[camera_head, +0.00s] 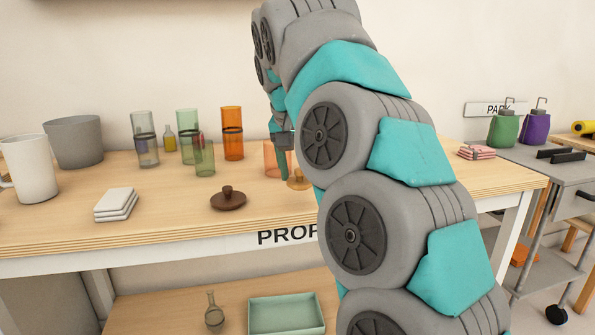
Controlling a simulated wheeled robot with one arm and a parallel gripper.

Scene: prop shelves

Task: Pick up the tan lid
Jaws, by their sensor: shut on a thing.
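The tan lid (298,182), a small disc with a knob, shows low beside my arm on the wooden table top, partly hidden by the arm. My gripper (284,172) points down at the lid's left edge and is shut on it. The fingertips are small and partly covered, so the exact grip is unclear. I cannot tell whether the lid touches the table or is slightly above it. A brown lid (228,199) with a knob lies to the left, nearer the front edge.
An orange-tinted glass (271,158) stands right behind my gripper. Tall orange (232,134), green (187,136) and clear (145,140) glasses stand behind. White tiles (116,205), a white mug (29,168) and a grey pot (74,142) are at left. Pink cloths (477,153) lie at right.

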